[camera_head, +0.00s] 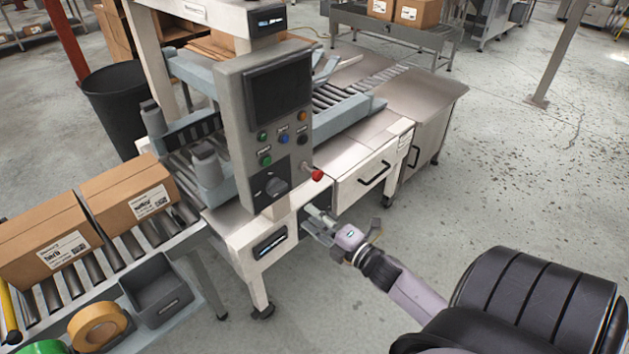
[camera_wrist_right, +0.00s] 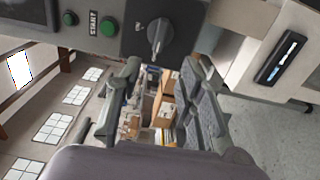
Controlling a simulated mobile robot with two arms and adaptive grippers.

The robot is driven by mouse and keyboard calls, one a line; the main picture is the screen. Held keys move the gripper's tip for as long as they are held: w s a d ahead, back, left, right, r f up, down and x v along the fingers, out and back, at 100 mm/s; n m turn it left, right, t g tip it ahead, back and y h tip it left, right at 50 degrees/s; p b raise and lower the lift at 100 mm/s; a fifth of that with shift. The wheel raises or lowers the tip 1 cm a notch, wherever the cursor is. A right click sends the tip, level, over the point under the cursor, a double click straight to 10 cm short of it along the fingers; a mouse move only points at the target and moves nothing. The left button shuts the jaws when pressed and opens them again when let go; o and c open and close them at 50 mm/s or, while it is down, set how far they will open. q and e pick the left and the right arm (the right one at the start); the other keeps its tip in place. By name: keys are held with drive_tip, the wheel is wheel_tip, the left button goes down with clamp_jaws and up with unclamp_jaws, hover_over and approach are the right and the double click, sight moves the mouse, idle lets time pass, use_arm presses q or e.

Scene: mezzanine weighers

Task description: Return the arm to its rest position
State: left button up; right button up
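My right arm reaches in from the lower right in the head view. My right gripper (camera_head: 319,224) is in front of the machine's lower front, below and to the right of the grey control panel (camera_head: 235,125). In the right wrist view, the two fingers of my right gripper (camera_wrist_right: 160,72) are spread apart with nothing between them. A dark rotary knob (camera_wrist_right: 158,36) on the panel lies beyond the fingertips, and the gripper looks clear of it. My left gripper is not in view.
A drawer (camera_head: 367,178) is right of my gripper. Cartons (camera_head: 130,193) sit on a roller conveyor at left, with a grey bin (camera_head: 157,291) and tape rolls (camera_head: 97,326). Open floor (camera_head: 500,180) lies at right.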

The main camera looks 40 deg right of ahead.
idle(0.3)
drive_tip(key=s+a+f+m+g+h, duration=0.1)
drive_tip(key=s+f+m+g, duration=0.4)
drive_tip(key=f, duration=0.9)
drive_tip(key=s+a+f+m+g+h, duration=0.2)
drive_tip(key=s+f+m, duration=0.3)
drive_tip(key=f, duration=0.9)
drive_tip(key=s+a+f+m+g, duration=0.2)
drive_tip(key=s+f, duration=0.4)
drive_tip(key=s, duration=0.4)
drive_tip(key=s+a+f+m+g+y, duration=0.1)
drive_tip(key=s+a+f+g, duration=0.3)
drive_tip(key=s, duration=0.6)
drive_tip(key=s+a+f+m+g, duration=0.3)
drive_tip(key=s+a+f+g, duration=0.1)
drive_tip(key=s+f, duration=0.5)
drive_tip(key=shift+s+a+m, duration=0.3)
drive_tip(key=shift+s+a, duration=0.3)
drive_tip(key=shift+a, duration=0.25)
